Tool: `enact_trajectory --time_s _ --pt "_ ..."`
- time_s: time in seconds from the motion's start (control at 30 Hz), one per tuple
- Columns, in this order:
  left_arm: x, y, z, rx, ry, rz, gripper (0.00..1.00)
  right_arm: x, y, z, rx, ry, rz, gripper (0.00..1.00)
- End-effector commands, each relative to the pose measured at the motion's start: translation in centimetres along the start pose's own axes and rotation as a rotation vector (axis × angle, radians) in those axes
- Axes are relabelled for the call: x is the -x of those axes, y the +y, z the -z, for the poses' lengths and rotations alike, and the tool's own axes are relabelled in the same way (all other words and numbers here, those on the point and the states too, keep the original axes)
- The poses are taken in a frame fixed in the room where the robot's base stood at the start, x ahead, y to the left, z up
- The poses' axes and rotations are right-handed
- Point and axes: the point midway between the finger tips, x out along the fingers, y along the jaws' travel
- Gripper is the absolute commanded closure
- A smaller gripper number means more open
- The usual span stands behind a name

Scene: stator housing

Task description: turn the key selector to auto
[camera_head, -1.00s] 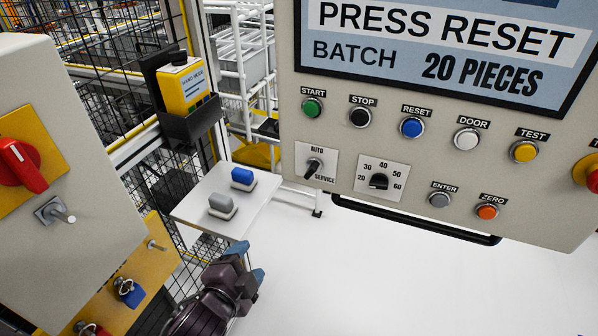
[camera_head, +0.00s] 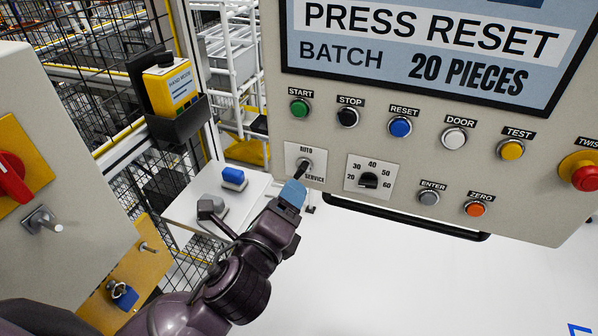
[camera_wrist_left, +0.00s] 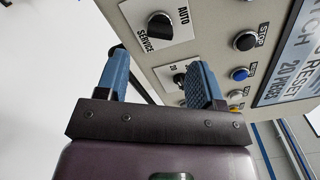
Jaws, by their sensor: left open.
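The key selector (camera_head: 304,165) is a black knob on a white plate marked AUTO above and SERVICE at lower right, on the grey control panel (camera_head: 330,115). Its exact setting is hard to read. My left gripper (camera_head: 292,193) has blue fingertips and is just below the selector in the head view, apart from it as far as I can tell. My right gripper is in neither view.
The numbered dial (camera_head: 368,180) is close to the right of the selector. Push buttons, such as the green START button (camera_head: 299,107), sit above. A black handle bar (camera_head: 400,218) runs under the panel.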

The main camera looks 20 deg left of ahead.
Motion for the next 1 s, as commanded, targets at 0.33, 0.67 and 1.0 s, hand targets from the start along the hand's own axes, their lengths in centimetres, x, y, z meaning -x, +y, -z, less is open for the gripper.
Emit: enact_trajectory --time_s 0.33,0.67,1.0 --pt "-5.6 -0.1 -0.1 0.001 -0.001 0.001 0.38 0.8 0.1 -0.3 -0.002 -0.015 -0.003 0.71" --pt "-7.4 0.0 0.0 0.003 0.001 0.000 0.38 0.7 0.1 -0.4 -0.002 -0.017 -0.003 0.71" --pt "-7.4 0.0 0.0 0.003 0.000 -0.001 0.58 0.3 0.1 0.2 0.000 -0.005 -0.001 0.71"
